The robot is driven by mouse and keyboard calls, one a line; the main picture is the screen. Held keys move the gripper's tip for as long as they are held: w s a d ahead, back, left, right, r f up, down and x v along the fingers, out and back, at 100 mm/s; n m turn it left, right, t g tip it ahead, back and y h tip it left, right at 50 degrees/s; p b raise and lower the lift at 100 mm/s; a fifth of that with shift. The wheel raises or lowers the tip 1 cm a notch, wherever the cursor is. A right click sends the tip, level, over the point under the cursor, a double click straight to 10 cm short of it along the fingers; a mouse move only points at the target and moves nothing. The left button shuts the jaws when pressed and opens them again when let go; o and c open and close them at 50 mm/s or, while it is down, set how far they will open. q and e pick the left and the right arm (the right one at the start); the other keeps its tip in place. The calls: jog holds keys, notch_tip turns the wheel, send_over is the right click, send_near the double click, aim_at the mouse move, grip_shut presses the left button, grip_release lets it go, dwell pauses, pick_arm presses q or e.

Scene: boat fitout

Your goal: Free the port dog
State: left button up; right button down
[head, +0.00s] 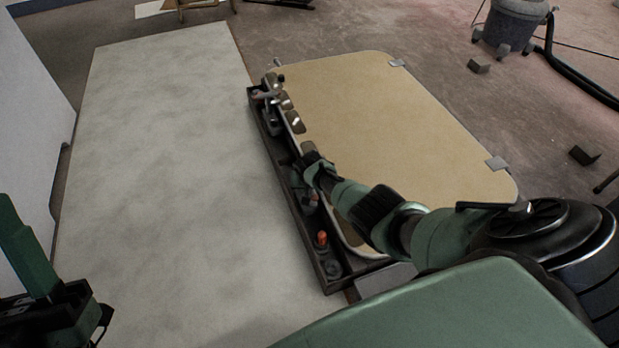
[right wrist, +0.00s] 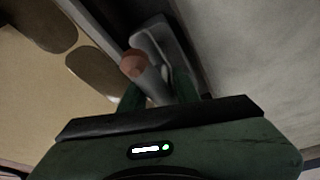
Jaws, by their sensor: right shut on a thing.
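In the right wrist view my right gripper (right wrist: 158,92) is shut on a grey metal lever (right wrist: 152,80) with a copper-brown knob (right wrist: 133,64). The lever sits at a grey fitting (right wrist: 150,38) on a dark rail. I take this for a dog; whether it is the port one I cannot tell. In the head view the right gripper (head: 309,164) reaches the dark tray-like rail (head: 288,205) along the tan panel's left edge and hides what it grips. My left gripper (head: 60,300) is at the lower left, away from the rail, partly cut off; its jaw opening is unclear.
The tan panel (head: 390,120) has grey clips on its right side. A grey fitting (head: 270,110) stands at the rail's far end, an orange-red knob (head: 321,240) near its close end. A pale board (head: 160,170) left of the rail is clear. A vacuum (head: 510,25) stands far right.

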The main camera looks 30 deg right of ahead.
jog(key=shift+d+m, duration=0.2)
jog(key=shift+m, duration=0.2)
jog(key=c, duration=1.1)
grip_release()
jog(key=shift+a, duration=0.1)
